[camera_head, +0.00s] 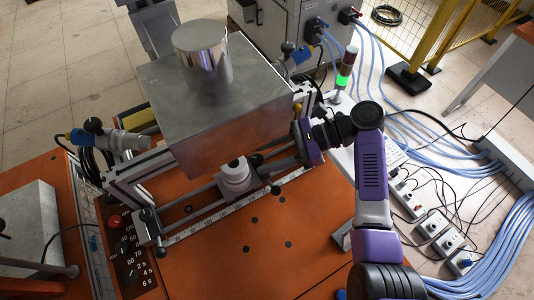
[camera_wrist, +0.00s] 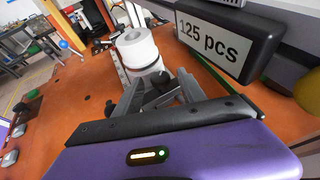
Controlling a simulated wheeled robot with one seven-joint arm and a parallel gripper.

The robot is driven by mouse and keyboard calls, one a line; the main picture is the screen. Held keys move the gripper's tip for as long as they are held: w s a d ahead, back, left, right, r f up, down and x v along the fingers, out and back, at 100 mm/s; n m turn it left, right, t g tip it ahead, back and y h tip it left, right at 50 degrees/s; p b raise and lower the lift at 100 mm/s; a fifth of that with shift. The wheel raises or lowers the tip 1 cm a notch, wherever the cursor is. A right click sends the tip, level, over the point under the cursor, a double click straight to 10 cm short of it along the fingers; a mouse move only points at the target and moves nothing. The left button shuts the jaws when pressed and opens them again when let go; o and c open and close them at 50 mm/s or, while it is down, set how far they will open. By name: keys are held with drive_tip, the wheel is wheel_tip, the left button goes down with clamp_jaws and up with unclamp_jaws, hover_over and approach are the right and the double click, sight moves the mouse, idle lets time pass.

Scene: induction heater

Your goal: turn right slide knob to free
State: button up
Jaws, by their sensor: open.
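My gripper (camera_head: 272,156) reaches from the right toward the front rail of the heater, beside the white-grey cylinder (camera_head: 235,175) on the slide. In the wrist view my gripper (camera_wrist: 158,86) is open, its two grey fingers spread apart. A small dark knob-like part (camera_wrist: 161,80) shows between the fingers, just in front of the white cylinder (camera_wrist: 138,48). I cannot tell whether the fingers touch it, nor read its setting. In the head view a small black knob (camera_head: 276,190) sits below the rail. My gripper hides part of the right end of the slide.
A large metal block (camera_head: 215,105) with a shiny cylinder (camera_head: 202,60) stands right behind the rail. In the wrist view a "125 pcs" display (camera_wrist: 222,42) is close on the right. Cables (camera_head: 440,165) and power strips lie to the right.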

drive_tip(key=v, duration=0.7)
drive_tip(key=shift+w+d+r+b, duration=0.1)
drive_tip(key=shift+d+r+b, duration=0.05)
drive_tip(key=shift+d+b, duration=0.25)
